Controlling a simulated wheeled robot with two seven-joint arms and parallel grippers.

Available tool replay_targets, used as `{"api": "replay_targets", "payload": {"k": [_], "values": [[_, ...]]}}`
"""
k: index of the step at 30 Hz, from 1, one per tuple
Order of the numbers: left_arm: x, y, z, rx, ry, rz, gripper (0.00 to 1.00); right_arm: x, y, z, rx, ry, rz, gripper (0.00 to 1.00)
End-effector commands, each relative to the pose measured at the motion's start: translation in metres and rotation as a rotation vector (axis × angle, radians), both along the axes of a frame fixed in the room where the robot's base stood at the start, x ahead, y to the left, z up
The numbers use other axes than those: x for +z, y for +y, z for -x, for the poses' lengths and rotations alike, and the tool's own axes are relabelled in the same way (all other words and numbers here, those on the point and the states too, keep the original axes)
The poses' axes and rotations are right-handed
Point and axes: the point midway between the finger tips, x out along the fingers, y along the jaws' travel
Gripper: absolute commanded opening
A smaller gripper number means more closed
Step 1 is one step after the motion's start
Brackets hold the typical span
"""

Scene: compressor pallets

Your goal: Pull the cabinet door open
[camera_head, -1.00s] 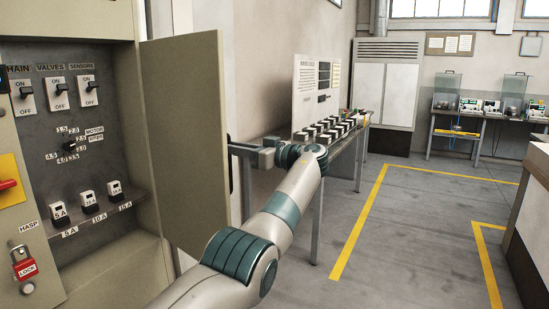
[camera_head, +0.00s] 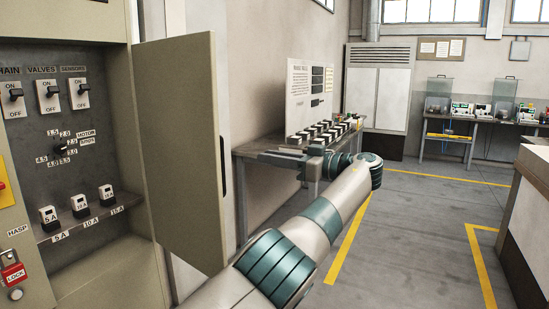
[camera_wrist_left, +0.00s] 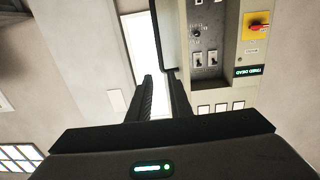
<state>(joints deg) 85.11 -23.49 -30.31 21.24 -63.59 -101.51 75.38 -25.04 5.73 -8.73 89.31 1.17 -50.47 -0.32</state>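The cabinet door (camera_head: 180,150) stands wide open, swung out to the right of the grey cabinet (camera_head: 70,20), so the inside panel shows. A dark handle (camera_head: 223,165) is on the door's outer side near its free edge. My left gripper (camera_head: 285,157) is to the right of the handle, apart from it, seen in front of the bench. In the left wrist view its two dark fingers (camera_wrist_left: 162,98) stand apart with a gap and nothing between them. The cabinet (camera_wrist_left: 228,85) shows upside down there. My right gripper is in neither view.
Inside the cabinet are switches (camera_head: 47,95), a dial (camera_head: 62,147) and several fuses (camera_head: 80,205) on a ledge. A red lock (camera_head: 13,272) hangs at lower left. A bench (camera_head: 262,150) with small parts stands behind my left arm. Open floor (camera_head: 410,240) lies right.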

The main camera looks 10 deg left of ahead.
Motion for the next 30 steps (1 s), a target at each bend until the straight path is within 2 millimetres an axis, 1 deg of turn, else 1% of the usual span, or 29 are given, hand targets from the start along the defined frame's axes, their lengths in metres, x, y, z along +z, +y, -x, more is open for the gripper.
{"api": "replay_targets", "payload": {"k": [7,17,18,19,20,22,23,26,29,30], "values": [[-0.001,-0.004,0.003,0.005,0.002,-0.001,0.18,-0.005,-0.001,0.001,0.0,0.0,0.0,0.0],[-0.001,-0.004,0.003,0.005,0.002,-0.001,0.18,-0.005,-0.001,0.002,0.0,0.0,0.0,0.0],[-0.001,-0.004,0.003,0.005,0.002,-0.001,0.09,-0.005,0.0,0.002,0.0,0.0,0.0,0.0],[-0.002,-0.004,0.003,0.004,0.003,0.0,0.02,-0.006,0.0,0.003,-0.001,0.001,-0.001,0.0],[-0.003,-0.004,0.002,0.003,0.006,0.001,0.0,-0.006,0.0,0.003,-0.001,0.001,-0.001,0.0],[-0.01,-0.004,0.001,-0.002,0.018,0.005,0.0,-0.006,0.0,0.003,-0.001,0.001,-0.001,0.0],[-0.015,-0.003,-0.001,-0.006,0.028,0.008,0.0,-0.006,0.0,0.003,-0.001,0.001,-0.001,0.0],[-0.042,-0.001,-0.007,-0.028,0.082,0.025,0.0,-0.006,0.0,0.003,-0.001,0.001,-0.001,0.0],[-0.088,0.002,-0.016,-0.066,0.169,0.055,0.0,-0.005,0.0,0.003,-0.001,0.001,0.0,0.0],[-0.11,0.004,-0.019,-0.084,0.211,0.07,0.0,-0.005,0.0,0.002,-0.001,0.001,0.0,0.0]]}}
